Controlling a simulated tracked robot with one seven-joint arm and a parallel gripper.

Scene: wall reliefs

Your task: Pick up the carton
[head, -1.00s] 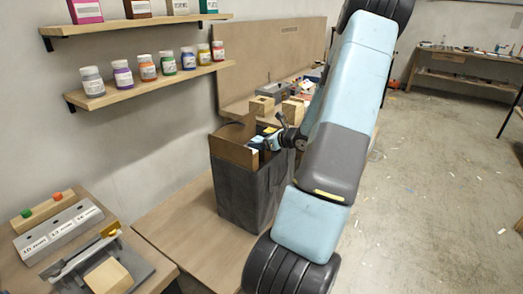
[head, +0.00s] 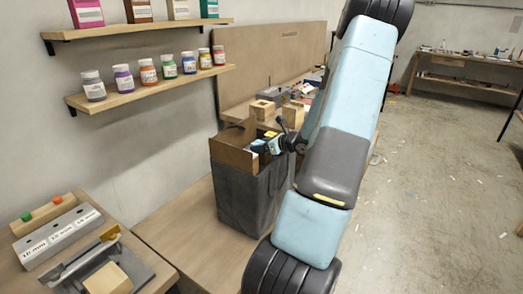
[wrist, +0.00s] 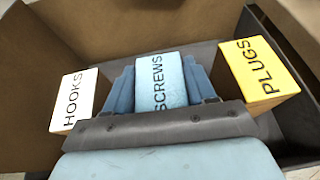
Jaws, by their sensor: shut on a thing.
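A light blue carton marked SCREWS (wrist: 158,82) stands between the two blue fingers of my gripper (wrist: 162,92) in the wrist view. The fingers are shut on its sides. A white carton marked HOOKS (wrist: 73,100) is to its left and a yellow carton marked PLUGS (wrist: 258,72) to its right, both apart from the fingers. All are inside an open brown box (head: 232,156). In the head view my gripper (head: 262,146) reaches into this box from the right; the box wall hides part of the held carton.
Shelves with jars (head: 122,78) hang on the wall at left. Wooden blocks (head: 262,109) stand behind the box. Open floor (head: 440,200) lies at right.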

